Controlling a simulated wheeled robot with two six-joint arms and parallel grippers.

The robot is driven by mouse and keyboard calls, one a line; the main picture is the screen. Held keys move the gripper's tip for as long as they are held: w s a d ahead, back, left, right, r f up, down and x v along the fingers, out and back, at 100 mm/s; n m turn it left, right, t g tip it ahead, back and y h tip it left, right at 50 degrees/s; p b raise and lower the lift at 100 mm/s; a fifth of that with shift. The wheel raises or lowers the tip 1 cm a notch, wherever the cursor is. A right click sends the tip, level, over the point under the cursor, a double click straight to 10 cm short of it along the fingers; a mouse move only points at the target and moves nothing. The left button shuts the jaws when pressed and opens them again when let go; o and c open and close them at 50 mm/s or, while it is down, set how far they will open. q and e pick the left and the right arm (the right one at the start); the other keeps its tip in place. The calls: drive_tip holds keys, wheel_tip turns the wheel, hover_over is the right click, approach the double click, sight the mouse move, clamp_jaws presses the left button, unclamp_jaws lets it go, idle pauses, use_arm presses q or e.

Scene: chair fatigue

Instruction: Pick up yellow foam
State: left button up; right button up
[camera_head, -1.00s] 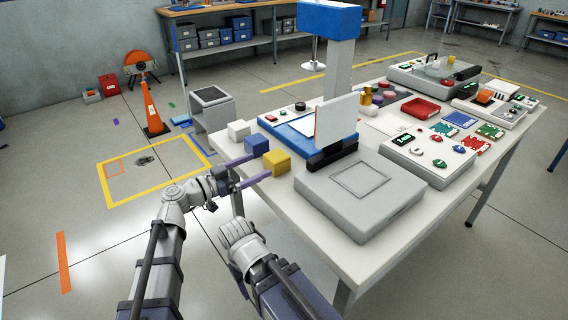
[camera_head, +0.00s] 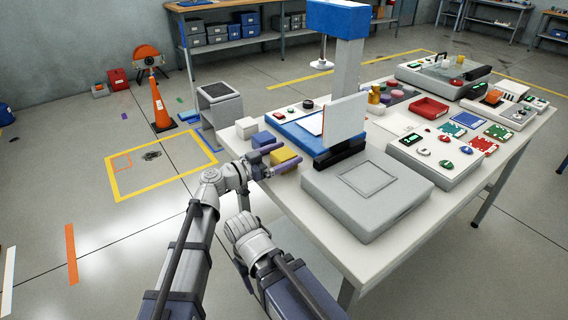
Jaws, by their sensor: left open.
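The yellow foam (camera_head: 284,157) is a small block near the left edge of the white table (camera_head: 330,225). My left gripper (camera_head: 290,154) is open, with its two purple fingers on either side of the yellow foam. The fingers hide part of it, and I cannot tell whether they touch it. A blue block (camera_head: 262,139) and a white block (camera_head: 246,127) sit just behind it in a row. My right arm shows at the bottom, but its gripper fingers are not visible.
A grey box (camera_head: 366,195) stands right of the yellow foam. A machine with a blue head (camera_head: 349,17) and an upright panel (camera_head: 345,119) rises behind. Control boxes and coloured boards fill the table's right side. An orange cone (camera_head: 160,106) stands on the floor.

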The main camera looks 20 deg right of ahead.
use_arm(q)
drive_tip(key=c, duration=1.3)
